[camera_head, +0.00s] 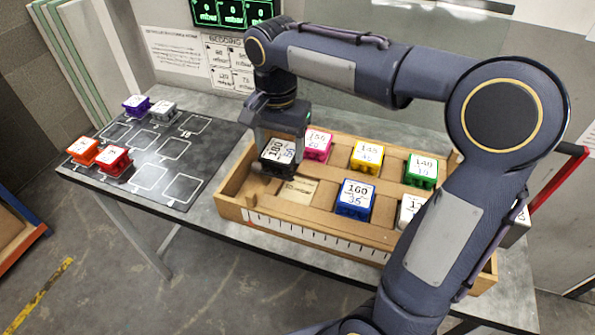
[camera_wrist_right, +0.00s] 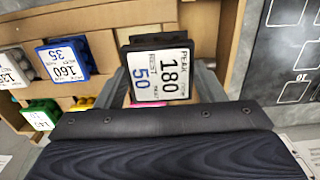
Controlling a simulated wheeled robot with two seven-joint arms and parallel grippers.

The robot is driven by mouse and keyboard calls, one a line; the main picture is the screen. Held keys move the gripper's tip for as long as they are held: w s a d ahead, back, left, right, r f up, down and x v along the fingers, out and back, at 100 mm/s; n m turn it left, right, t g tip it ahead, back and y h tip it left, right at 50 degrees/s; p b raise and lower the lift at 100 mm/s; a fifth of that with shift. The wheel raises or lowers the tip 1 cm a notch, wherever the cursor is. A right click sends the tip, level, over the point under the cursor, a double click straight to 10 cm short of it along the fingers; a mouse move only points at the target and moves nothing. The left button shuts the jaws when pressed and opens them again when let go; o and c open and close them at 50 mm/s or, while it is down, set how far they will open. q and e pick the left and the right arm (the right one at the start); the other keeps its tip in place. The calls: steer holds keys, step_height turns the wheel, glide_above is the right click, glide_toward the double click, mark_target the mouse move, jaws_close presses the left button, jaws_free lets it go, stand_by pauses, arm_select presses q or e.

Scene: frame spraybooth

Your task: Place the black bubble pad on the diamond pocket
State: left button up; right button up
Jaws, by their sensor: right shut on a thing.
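The black bubble pad (camera_head: 278,153), a block with a white label reading 180 and 50, is between the fingers of my right gripper (camera_head: 283,132). In the right wrist view the pad (camera_wrist_right: 160,72) sits between the two jaw fingers, label facing the camera. It is over the left end of the wooden tray (camera_head: 232,212); I cannot tell whether it touches the tray. The dark mat (camera_head: 203,160) at left bears white pocket outlines. I cannot pick out which is the diamond pocket. My left gripper is not in view.
The mat holds purple (camera_head: 137,105), grey (camera_head: 163,111), orange (camera_head: 84,151) and red (camera_head: 115,162) blocks. The tray holds pink (camera_head: 318,146), yellow (camera_head: 367,156), green (camera_head: 420,171), blue (camera_head: 355,199) and white-labelled (camera_head: 410,210) blocks. Several mat outlines are empty.

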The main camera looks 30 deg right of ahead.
steer(key=d+f, duration=0.1)
steer(key=s+f, duration=0.1)
steer(key=d+f, duration=0.1)
steer(key=shift+s+d+f, duration=0.25)
steer(key=shift+d+f, duration=0.05)
steer(key=shift+f, duration=0.1)
steer(key=f, duration=0.3)
steer(key=shift+s+d+f, duration=0.15)
steer(key=shift+s+d, duration=0.1)
steer(key=shift+f, duration=0.2)
steer(key=shift+f, duration=0.2)
steer(key=o, duration=1)
steer(key=shift+r, duration=0.15)
